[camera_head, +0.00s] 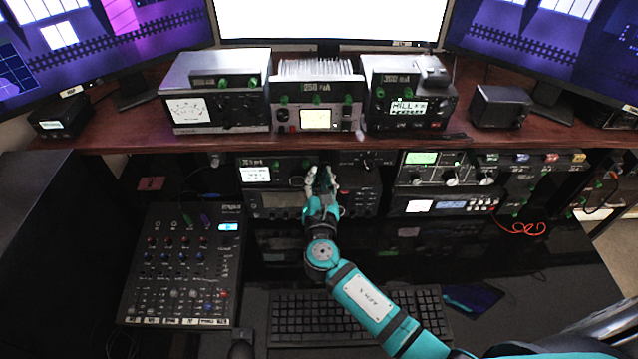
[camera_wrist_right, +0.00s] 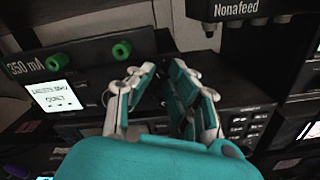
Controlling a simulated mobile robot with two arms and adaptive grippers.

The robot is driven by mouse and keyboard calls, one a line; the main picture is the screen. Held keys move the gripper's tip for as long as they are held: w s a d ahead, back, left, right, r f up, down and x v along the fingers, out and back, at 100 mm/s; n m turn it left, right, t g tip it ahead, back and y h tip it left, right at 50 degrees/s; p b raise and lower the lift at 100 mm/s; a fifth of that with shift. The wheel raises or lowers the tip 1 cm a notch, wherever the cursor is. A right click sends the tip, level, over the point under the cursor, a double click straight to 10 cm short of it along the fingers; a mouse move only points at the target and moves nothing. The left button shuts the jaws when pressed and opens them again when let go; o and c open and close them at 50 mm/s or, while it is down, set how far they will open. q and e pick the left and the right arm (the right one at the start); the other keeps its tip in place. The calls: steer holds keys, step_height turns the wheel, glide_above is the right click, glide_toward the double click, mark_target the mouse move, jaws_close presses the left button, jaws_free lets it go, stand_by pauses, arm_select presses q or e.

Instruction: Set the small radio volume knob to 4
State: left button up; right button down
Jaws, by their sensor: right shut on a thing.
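The small radio (camera_head: 285,173) stands on the lower shelf, with a lit white screen at its left. It also shows in the right wrist view, marked 350 mA (camera_wrist_right: 28,66), with two green knobs (camera_wrist_right: 121,50) in sight left of my fingers. My right gripper (camera_head: 323,178) reaches the right part of this radio's front. In the right wrist view its fingers (camera_wrist_right: 165,72) are closed in on a knob at the radio's face. The knob between them is hidden, so its setting cannot be read. My left gripper is not in view.
A mixer (camera_head: 185,265) lies at the left and a keyboard (camera_head: 300,318) in front. Several devices line the upper shelf (camera_head: 400,143). Other radio units (camera_head: 450,172) stand right of my gripper. A unit marked Nonafeed (camera_wrist_right: 238,12) overhangs at the upper right of the wrist view.

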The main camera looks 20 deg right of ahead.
stand_by(0.3)
steer(key=c, duration=1.3)
jaws_free()
